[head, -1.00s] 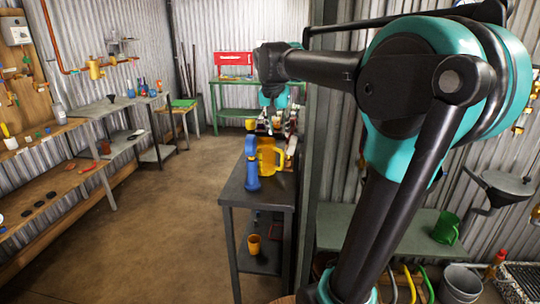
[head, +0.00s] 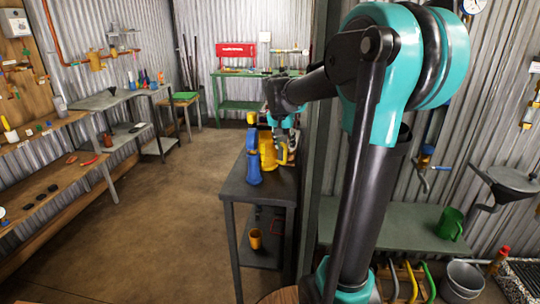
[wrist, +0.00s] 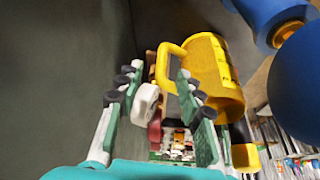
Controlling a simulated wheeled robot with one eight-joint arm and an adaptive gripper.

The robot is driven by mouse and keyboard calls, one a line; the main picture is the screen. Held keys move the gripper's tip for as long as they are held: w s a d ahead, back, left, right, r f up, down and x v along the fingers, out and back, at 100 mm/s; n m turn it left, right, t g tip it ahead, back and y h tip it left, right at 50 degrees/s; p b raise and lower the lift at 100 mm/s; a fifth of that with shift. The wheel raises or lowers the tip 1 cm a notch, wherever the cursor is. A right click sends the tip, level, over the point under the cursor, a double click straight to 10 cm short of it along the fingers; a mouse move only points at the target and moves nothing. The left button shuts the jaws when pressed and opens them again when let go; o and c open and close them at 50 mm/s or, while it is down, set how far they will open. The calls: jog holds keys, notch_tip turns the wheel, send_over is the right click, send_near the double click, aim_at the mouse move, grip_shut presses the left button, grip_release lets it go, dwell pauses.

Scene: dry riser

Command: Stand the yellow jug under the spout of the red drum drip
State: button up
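The yellow jug (head: 268,154) stands on the dark bench (head: 262,187) at mid-picture, behind and right of a tall blue item. In the wrist view the jug (wrist: 212,65) is up and right of centre, its handle pointing left. My gripper (head: 286,146) is beside the jug's right side. In the wrist view my gripper (wrist: 157,75) is open, with the handle's outer bar between the fingertips and the right tip near the handle opening. Contact cannot be told. I cannot make out a red drum or its spout with certainty.
The blue item (head: 254,155) stands close to the jug and also fills the wrist view's right (wrist: 300,75). A white round part (wrist: 145,104) shows between my fingers. An orange cup (head: 255,239) is on the lower shelf. Open floor (head: 165,220) lies left.

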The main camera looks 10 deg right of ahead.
aim_at(285, 151)
jog(key=x, duration=0.5)
jog(key=shift+w+f, duration=0.15)
jog(key=shift+f, duration=0.2)
jog(key=shift+c, duration=0.6)
grip_shut()
